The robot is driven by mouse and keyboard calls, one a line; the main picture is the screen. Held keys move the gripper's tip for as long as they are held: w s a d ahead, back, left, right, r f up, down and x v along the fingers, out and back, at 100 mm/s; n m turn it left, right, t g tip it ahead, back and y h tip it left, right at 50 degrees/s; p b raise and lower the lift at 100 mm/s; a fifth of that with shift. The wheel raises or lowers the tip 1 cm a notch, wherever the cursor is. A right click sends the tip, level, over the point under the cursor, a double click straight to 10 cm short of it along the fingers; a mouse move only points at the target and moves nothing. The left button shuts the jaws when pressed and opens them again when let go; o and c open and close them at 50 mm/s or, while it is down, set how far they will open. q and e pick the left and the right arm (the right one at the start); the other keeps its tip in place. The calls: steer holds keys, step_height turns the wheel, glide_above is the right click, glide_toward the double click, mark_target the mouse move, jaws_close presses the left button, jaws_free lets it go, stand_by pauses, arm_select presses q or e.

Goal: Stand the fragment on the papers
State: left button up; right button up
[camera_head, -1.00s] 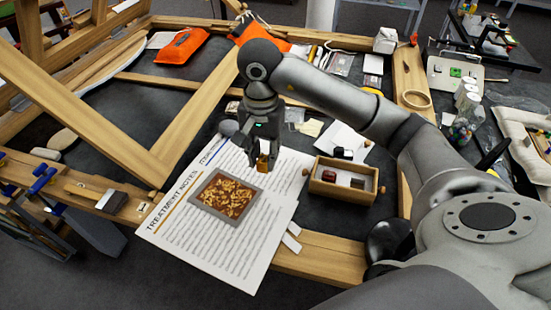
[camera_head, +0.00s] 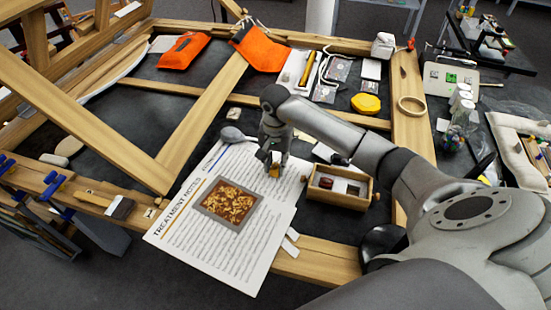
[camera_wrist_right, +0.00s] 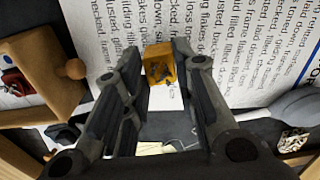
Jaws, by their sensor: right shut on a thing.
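The gilt fragment (camera_wrist_right: 160,64) is a small golden-yellow block with a dark worn patch on its face. My right gripper (camera_wrist_right: 159,66) is shut on it, with one finger on each side. In the head view the fragment (camera_head: 274,171) shows below the fingertips of the right gripper (camera_head: 273,165), over the right part of the papers (camera_head: 190,255). The papers are white printed sheets headed "Treatment Notes", and they fill the background of the wrist view. I cannot tell whether the fragment touches them. My left gripper is not in view.
A framed brown-and-gold picture (camera_head: 228,204) lies on the papers, left of the gripper. A wooden box (camera_head: 338,199) with small dark items stands close on the right. A grey rounded tool (camera_head: 233,135) lies behind. Wooden frame bars (camera_head: 335,262) surround the dark surface.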

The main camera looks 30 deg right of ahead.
mark_target(275, 165)
steer(key=shift+f, duration=0.1)
steer(key=shift+f, duration=0.1)
steer(key=o, duration=0.9)
steer(key=shift+r, duration=0.35)
step_height(275, 165, up, 12)
steer(key=b, duration=0.3)
steer(key=shift+f+b, duration=0.15)
steer(key=shift+b, duration=0.2)
